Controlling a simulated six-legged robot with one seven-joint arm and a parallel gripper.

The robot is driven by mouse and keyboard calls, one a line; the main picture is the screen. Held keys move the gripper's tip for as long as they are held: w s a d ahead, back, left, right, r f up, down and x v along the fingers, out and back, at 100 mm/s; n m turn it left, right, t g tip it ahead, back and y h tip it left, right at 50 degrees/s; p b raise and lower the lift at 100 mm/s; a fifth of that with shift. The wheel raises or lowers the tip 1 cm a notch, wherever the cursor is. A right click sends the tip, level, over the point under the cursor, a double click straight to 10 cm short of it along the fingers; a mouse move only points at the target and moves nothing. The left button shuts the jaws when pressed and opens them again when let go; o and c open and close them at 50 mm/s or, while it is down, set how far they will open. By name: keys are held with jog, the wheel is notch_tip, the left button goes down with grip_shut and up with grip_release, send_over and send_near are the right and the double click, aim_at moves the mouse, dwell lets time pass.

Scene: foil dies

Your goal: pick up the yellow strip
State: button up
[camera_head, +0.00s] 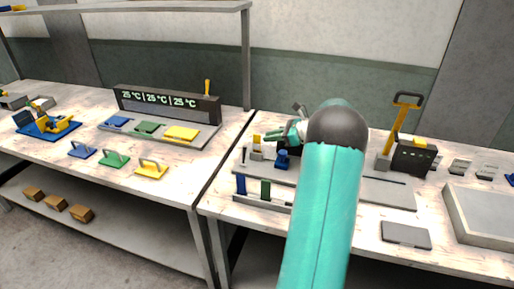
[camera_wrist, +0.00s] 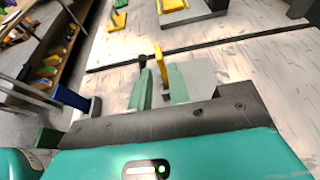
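The yellow strip (camera_wrist: 159,62) stands up between the two green fingertips of my gripper (camera_wrist: 160,82) in the wrist view. Narrow gaps seem to show beside it, and I cannot tell whether the fingers press on it. In the head view a small yellow piece (camera_head: 257,139), which looks like the same strip, shows above a pale block, just left of my gripper (camera_head: 275,136). My arm hides part of the bench there. A blue strip (camera_head: 240,184) and a green strip (camera_head: 265,190) stand in a rack near the front edge; the blue one also shows in the wrist view (camera_wrist: 70,98).
A grey plate (camera_head: 385,193) and a flat grey block (camera_head: 406,235) lie right of my arm. A yellow-handled lever (camera_head: 399,125) stands behind. A dark gap separates this bench from the left bench, which holds a temperature display (camera_head: 168,103) and coloured handled pieces.

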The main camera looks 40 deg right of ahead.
aim_at(257, 147)
jog(key=x, duration=0.7)
jog(key=shift+w+a, duration=0.15)
jog(key=shift+w, duration=0.2)
grip_shut()
